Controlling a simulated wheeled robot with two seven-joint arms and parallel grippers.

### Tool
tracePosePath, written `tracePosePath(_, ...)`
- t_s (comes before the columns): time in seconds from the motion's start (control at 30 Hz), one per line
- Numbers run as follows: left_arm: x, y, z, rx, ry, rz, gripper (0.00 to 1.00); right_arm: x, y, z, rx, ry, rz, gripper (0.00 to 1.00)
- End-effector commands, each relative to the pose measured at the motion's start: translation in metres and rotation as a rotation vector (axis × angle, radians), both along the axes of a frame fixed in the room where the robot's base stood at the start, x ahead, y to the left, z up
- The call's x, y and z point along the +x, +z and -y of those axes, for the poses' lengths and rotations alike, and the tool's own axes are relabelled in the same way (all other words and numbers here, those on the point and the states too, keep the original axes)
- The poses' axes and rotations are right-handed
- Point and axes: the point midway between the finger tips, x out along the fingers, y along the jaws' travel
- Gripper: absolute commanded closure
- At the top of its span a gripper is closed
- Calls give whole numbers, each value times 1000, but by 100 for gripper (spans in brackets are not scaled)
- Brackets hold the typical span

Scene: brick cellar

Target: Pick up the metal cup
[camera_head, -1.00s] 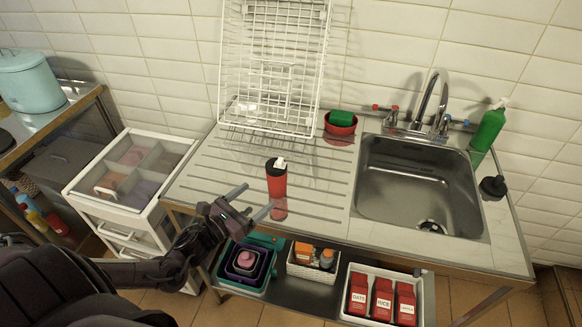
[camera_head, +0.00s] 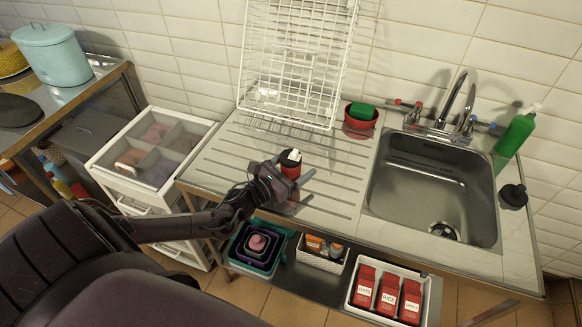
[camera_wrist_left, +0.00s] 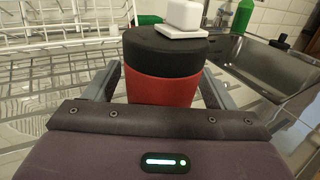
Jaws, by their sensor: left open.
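The cup (camera_head: 290,169) is red with a black lid and a white top, and stands upright on the ribbed steel drainboard. My left gripper (camera_head: 297,184) is open beside it in the head view and hides its lower part. In the left wrist view the cup (camera_wrist_left: 165,88) stands straight ahead, between the two open fingers of the left gripper (camera_wrist_left: 160,82). I cannot tell whether a finger touches it. The cup's base is hidden behind the gripper body there. My right gripper is not in view.
A white wire rack (camera_head: 292,75) stands behind the cup. A red bowl with a green sponge (camera_head: 361,112) is at the back, left of the sink (camera_head: 430,180). A green bottle (camera_head: 515,133) stands right of the sink. Bins sit on the shelf below.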

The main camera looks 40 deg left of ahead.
Motion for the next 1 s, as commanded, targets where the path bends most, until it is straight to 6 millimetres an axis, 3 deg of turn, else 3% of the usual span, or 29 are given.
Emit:
tracePosePath(0.17, 0, -1, 0, 0, 0, -1, 23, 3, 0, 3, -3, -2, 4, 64)
tracePosePath(0.57, 0, 0, 0, 0, 0, 0, 74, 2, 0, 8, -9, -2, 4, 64)
tracePosePath(1.0, 0, 4, -1, 0, 1, 1, 75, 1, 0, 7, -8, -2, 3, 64)
